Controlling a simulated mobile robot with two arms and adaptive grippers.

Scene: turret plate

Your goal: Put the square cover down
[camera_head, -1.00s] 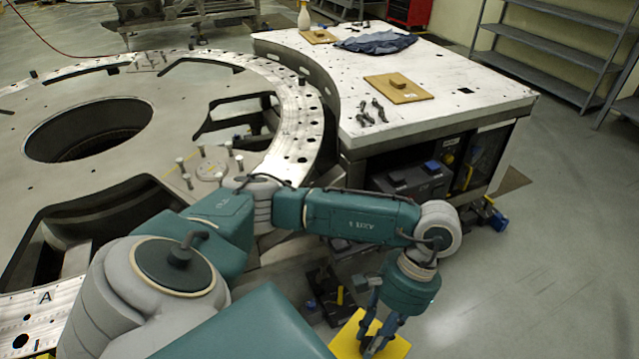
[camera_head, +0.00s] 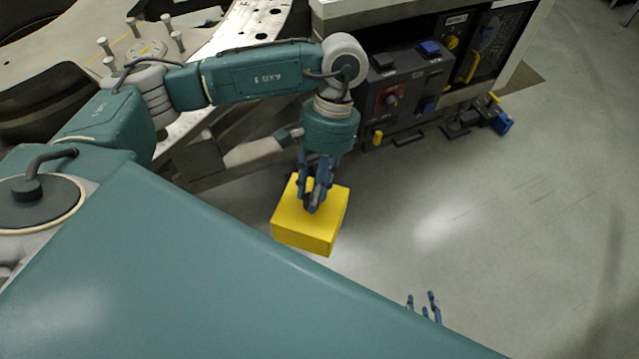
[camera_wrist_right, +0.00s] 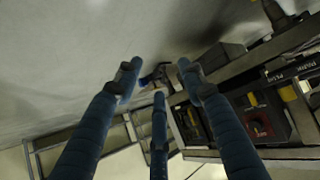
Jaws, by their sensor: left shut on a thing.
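The square cover (camera_head: 300,236) is a yellow box shape in the head view, held in the air over the grey floor. My left gripper (camera_head: 315,200) points down and is shut on the middle of its top. The exact grip point is partly hidden by the fingers. My right gripper (camera_head: 423,300) shows only its blue fingertips behind my teal arm link, low in the head view. In the right wrist view its three fingers (camera_wrist_right: 158,80) are spread apart with nothing between them.
A blue and yellow item (camera_head: 497,118) lies near the table's foot. The large turret plate (camera_head: 235,30) is at upper left. The floor (camera_head: 530,230) at right is clear.

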